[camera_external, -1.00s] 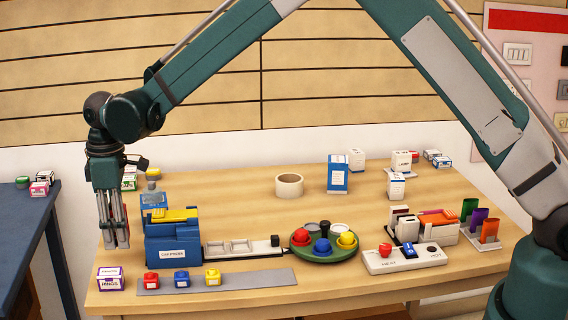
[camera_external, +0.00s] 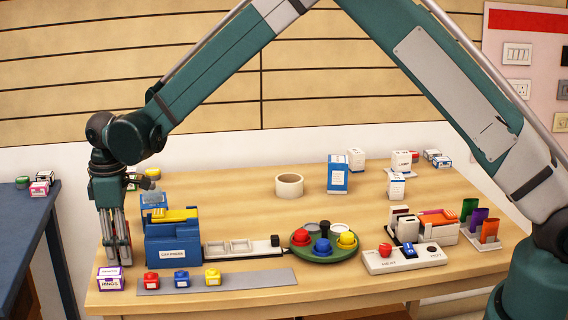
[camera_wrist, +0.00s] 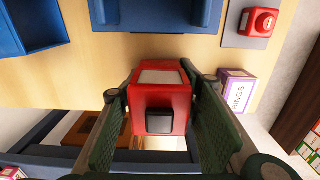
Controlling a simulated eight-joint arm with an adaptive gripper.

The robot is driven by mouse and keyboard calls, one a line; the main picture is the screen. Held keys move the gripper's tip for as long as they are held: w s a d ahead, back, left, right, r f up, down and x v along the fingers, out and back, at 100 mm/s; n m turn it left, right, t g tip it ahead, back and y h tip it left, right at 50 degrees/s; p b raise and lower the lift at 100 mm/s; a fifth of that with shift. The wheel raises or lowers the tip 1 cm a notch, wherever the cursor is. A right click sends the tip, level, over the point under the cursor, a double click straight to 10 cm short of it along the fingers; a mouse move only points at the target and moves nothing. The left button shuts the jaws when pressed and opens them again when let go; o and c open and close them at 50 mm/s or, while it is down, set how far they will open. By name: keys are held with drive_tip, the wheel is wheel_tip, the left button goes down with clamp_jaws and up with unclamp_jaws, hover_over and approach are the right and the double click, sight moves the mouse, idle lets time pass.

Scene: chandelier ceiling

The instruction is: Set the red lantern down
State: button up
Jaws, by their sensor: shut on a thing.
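The red lantern (camera_wrist: 160,98), a red block with a pale panel and a dark square on its near face, sits between the two green fingers of my gripper (camera_wrist: 158,92) in the wrist view. My gripper is shut on it. In the external view my gripper (camera_external: 117,262) points down at the table's left end, left of the blue cap press (camera_external: 173,245) and behind the rings box (camera_external: 110,279). The lantern cannot be made out there. I cannot tell whether it touches the table.
The purple and white rings box also shows right of my gripper in the wrist view (camera_wrist: 237,90). A grey strip (camera_external: 255,282) holds red, blue and yellow pieces at the front. A blue side table (camera_external: 22,235) stands left, across a gap.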

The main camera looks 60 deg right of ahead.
idle(0.3)
drive_tip(key=o, duration=1.1)
drive_tip(key=shift+f, duration=0.1)
drive_tip(key=shift+o, duration=0.2)
drive_tip(key=shift+r, duration=0.2)
wheel_tip(320, 180, up, 12)
drive_tip(key=shift+f+p, duration=0.1)
drive_tip(key=shift+p, duration=0.45)
